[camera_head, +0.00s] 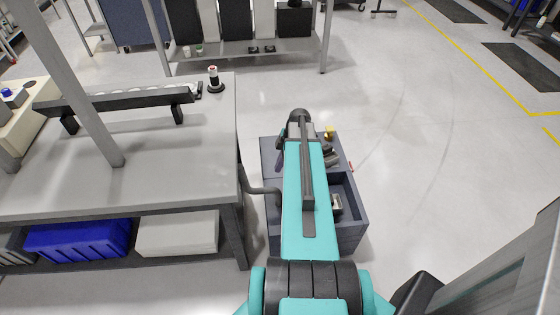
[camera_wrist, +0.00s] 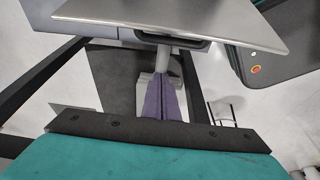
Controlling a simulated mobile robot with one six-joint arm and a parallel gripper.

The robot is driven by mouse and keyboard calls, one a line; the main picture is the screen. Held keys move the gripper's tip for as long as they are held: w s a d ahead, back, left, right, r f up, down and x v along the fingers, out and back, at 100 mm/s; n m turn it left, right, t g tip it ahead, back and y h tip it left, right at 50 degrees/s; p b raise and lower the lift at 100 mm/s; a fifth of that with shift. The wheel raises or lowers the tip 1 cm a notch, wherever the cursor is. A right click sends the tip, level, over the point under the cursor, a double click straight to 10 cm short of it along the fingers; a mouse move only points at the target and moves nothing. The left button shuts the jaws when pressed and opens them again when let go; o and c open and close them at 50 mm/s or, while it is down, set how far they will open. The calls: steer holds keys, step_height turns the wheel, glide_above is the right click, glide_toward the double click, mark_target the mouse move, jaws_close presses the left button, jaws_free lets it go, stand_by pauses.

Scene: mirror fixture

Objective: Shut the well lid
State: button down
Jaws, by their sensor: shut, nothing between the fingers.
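A dark grey box-like unit with compartments (camera_head: 357,232) stands on the floor beside the table. The compartment on its right is open at the top and holds a small pale grey object (camera_head: 337,204). In the wrist view two purple strips, seemingly the fingers of my gripper (camera_wrist: 163,92), lie side by side, shut and empty. Ahead of them is a flat grey panel (camera_wrist: 215,18) with a dark loop under its edge. I cannot tell whether this is the well lid.
A grey table (camera_head: 190,150) stands left of the unit, with a post and a dark rail (camera_head: 120,100) on it. A blue bin (camera_head: 80,238) sits below. Floor to the right is clear.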

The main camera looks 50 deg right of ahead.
steer(key=shift+s+d+f+p, duration=0.35)
steer(key=shift+f+p, duration=0.1)
steer(key=shift+f, duration=0.3)
steer(key=shift+s+d+f+p, duration=0.25)
steer(key=shift+f+p, duration=0.2)
steer(key=shift+f, duration=0.25)
steer(key=shift+s+d+f+p, duration=0.25)
steer(key=shift+d+f+p, duration=0.2)
steer(key=shift+f, duration=0.3)
